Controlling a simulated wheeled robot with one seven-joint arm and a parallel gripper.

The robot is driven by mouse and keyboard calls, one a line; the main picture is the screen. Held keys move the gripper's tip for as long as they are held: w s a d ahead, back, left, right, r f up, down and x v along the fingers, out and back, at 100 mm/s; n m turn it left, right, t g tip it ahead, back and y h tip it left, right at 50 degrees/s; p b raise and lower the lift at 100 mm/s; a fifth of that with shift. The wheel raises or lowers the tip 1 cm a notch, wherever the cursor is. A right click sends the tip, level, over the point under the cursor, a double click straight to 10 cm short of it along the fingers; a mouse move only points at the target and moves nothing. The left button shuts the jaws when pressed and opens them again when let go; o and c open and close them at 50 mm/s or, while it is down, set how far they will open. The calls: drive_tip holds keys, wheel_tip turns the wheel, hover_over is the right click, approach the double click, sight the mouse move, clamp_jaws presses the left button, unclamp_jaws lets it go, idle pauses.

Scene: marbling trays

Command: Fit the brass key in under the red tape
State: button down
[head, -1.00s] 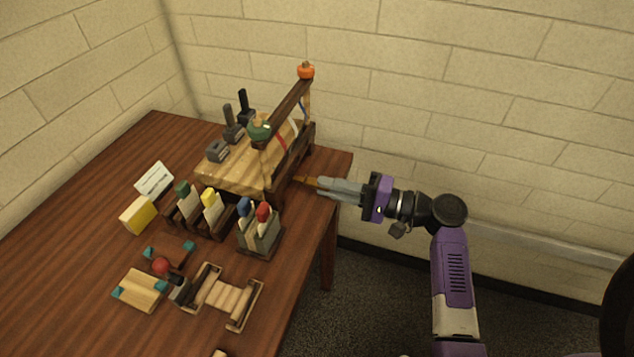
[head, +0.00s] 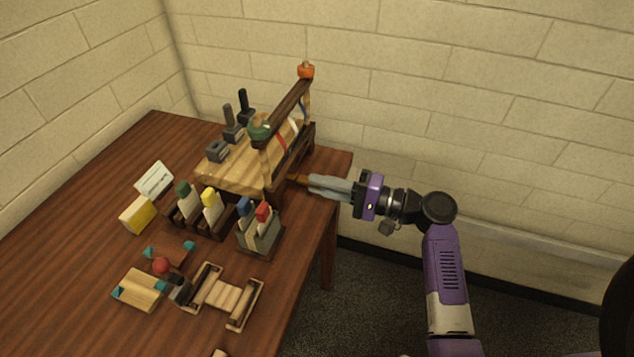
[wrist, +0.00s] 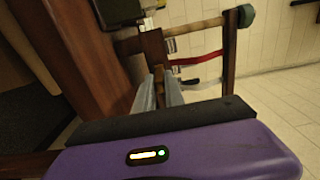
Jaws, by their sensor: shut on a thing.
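My gripper (head: 311,180) is shut on the brass key (head: 299,179), at the right side of the wooden stand (head: 288,104). In the wrist view my gripper's fingers (wrist: 159,88) point at the stand, with a small brownish part of the key (wrist: 158,75) between them; the rest is hidden. The red tape (head: 281,141) is a strip hanging on the stand; it also shows in the wrist view (wrist: 197,59), to the right of and beyond the fingertips. The key is apart from the red tape and lower than it in the head view.
A white strip (head: 293,128) and a blue strip (head: 304,108) hang beside the red tape. A holder with coloured-topped pieces (head: 259,240) is close in front. The table's right edge lies under my gripper.

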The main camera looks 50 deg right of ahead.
drive_tip(key=shift+x, duration=0.85)
drive_tip(key=c, duration=1.3)
unclamp_jaws()
drive_tip(key=shift+c, duration=0.2)
drive_tip(key=shift+s, duration=0.1)
drive_tip(key=b+v, duration=0.1)
drive_tip(key=v, duration=0.6)
drive_tip(key=shift+s, duration=0.3)
drive_tip(key=shift+d, duration=0.2)
